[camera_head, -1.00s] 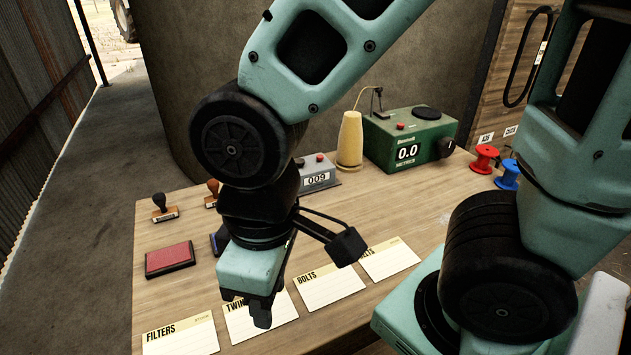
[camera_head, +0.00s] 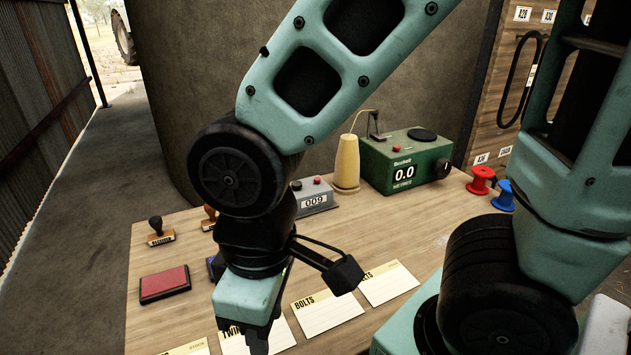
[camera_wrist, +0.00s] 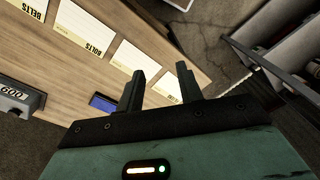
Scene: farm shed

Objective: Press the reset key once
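A small grey counter box (camera_head: 322,201) reading 009 stands on the table behind my arm. A red button (camera_head: 317,180) and a dark knob show on its top. It also shows at the left edge in the wrist view (camera_wrist: 18,98). A green metre box (camera_head: 375,172) reading 0.0 stands to its right, with a small red button and a dark side knob. I cannot read which button is marked reset. My gripper (camera_head: 257,342) points down over the front cards, apart from both boxes. In the wrist view my gripper (camera_wrist: 160,88) has its fingers spread with nothing between them.
A yellow thread cone (camera_head: 346,165) stands between the boxes. Labelled cards (camera_head: 388,283) line the front edge. Red (camera_head: 481,180) and blue spools (camera_head: 503,196) stand right. The table's middle is mostly clear.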

